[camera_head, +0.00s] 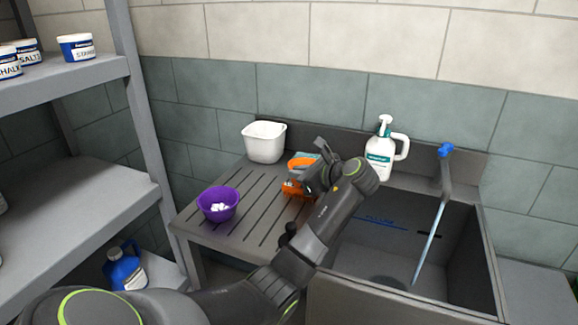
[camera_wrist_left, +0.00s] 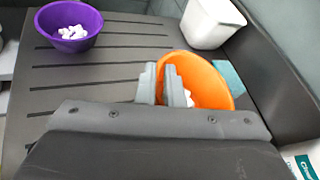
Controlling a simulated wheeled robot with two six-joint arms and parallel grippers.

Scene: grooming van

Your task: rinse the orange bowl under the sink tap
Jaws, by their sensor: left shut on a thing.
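The orange bowl (camera_head: 293,190) is at the right end of the slatted drainboard, beside the sink, partly hidden by my left gripper (camera_head: 308,178). In the left wrist view the orange bowl (camera_wrist_left: 208,82) has a few white pieces (camera_wrist_left: 189,98) showing inside, partly hidden by a finger. My left gripper (camera_wrist_left: 165,88) is shut on the bowl's near rim. I cannot tell whether the bowl touches the board. The sink tap (camera_head: 446,175) has a blue handle, and a blue stream (camera_head: 430,243) falls from it into the sink basin (camera_head: 463,255). My right gripper is not in view.
A purple bowl (camera_head: 218,205) with white pieces stands on the drainboard (camera_head: 250,232). A white tub (camera_head: 264,142) and a teal item (camera_head: 306,155) are behind. A pump bottle (camera_head: 380,155) stands behind the sink, left of the tap. Shelving (camera_head: 75,200) is at left.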

